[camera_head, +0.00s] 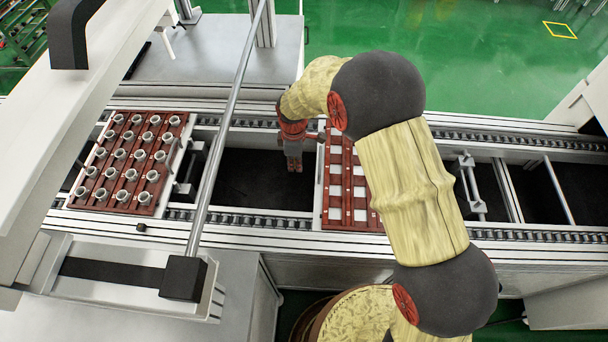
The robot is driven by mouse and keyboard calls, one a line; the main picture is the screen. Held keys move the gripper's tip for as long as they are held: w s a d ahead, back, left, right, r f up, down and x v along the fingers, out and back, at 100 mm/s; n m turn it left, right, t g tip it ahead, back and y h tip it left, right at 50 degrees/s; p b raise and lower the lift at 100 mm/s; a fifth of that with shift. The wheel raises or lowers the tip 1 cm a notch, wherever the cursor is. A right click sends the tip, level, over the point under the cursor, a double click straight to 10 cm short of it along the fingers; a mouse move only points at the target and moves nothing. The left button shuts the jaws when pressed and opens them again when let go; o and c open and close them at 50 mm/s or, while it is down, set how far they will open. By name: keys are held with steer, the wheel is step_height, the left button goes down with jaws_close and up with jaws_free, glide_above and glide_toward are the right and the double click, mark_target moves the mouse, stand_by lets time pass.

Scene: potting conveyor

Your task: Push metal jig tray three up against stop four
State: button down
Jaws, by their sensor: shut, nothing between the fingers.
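A red-brown jig tray (345,215) with rows of pale square spots and a light metal left edge sits on the conveyor. My arm covers its right part. A second red-brown tray (88,192) at the left holds several white cups. I see no numbers on the trays, so I cannot tell which is tray three. My gripper (294,167) is shut and empty, pointing down just left of the middle tray's left edge; I cannot tell whether it touches. A metal bracket (471,186), possibly a stop, stands between the rails right of my arm; I cannot tell if it is stop four.
Another metal bracket (187,172) stands just right of the cup tray. The dark conveyor bed (240,180) between the trays is clear. Chain rails (525,236) run along both sides. A slanted metal rod (232,105) and a white machine frame (110,70) stand over the left side.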

mark_target(349, 181)
steer(key=d+f+b, duration=0.2)
steer(key=d+f, duration=0.2)
steer(key=f, duration=0.5)
steer(key=shift+f+b, duration=0.25)
steer(key=shift+b, duration=0.05)
steer(key=d+p, duration=0.2)
steer(key=d, duration=1.7)
steer(key=a, duration=0.4)
steer(key=shift+w+a+r, duration=0.1)
steer(key=shift+a+r, duration=0.05)
steer(key=shift+r, duration=0.05)
step_height(349, 181, up, 10)
steer(key=shift+f+p, duration=0.25)
steer(key=shift+p, duration=0.85)
